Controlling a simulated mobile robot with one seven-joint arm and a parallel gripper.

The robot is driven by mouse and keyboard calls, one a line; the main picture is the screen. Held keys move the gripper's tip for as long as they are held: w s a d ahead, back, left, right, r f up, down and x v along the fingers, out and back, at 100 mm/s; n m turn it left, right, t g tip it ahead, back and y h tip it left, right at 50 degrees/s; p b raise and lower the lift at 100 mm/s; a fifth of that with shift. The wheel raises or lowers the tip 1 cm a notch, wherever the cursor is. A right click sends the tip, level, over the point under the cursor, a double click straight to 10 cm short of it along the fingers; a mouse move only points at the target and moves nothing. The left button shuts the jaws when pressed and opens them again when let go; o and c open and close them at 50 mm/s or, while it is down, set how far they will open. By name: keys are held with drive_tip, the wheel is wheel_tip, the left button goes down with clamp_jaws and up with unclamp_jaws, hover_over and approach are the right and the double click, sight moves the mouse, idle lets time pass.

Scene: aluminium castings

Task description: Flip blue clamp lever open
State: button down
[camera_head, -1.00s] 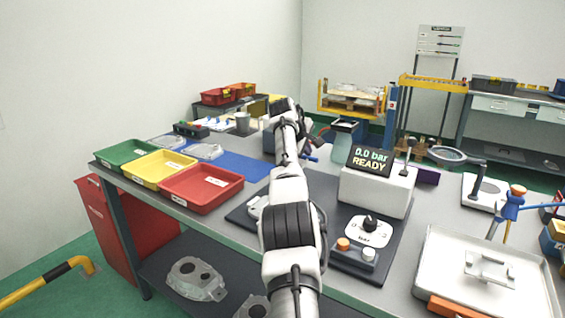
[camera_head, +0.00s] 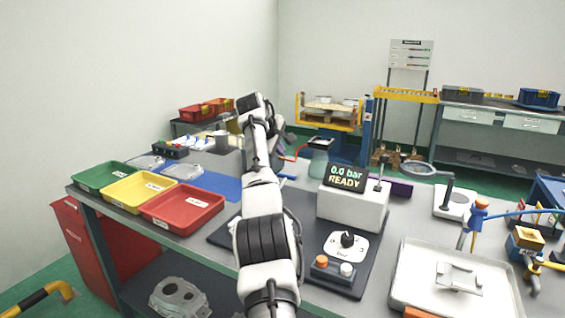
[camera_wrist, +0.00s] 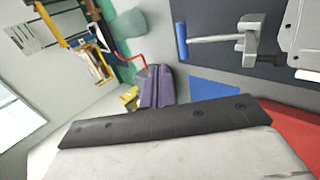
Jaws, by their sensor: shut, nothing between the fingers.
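The clamp (camera_wrist: 255,40) is a grey metal piece on the dark plate, at the upper right of the wrist view. Its lever sticks out to the left and ends in a blue handle (camera_wrist: 182,40). In the head view only a bit of the blue handle (camera_head: 287,176) shows beside my arm, which hides the rest of the clamp. My gripper's fingers (camera_wrist: 157,86) show as two dark purplish strips lying together, shut and empty. They appear apart from the blue handle, below and left of it in the wrist view. My gripper also shows partly behind my wrist (camera_head: 278,135).
A white display box (camera_head: 352,207) reading 0.0 bar READY stands right of my arm. Green, yellow and red trays (camera_head: 182,207) lie left on the bench, before a blue mat (camera_head: 222,186). A red hose (camera_wrist: 136,60) shows near my fingers. A large pale tray (camera_head: 410,280) stands front right.

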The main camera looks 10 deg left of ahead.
drive_tip(key=r, duration=0.1)
drive_tip(key=s+r, duration=0.1)
drive_tip(key=r, duration=0.1)
drive_tip(key=s+r, duration=0.1)
drive_tip(key=shift+a+r, duration=0.35)
drive_tip(key=shift+r, duration=0.05)
drive_tip(key=shift+w, duration=0.1)
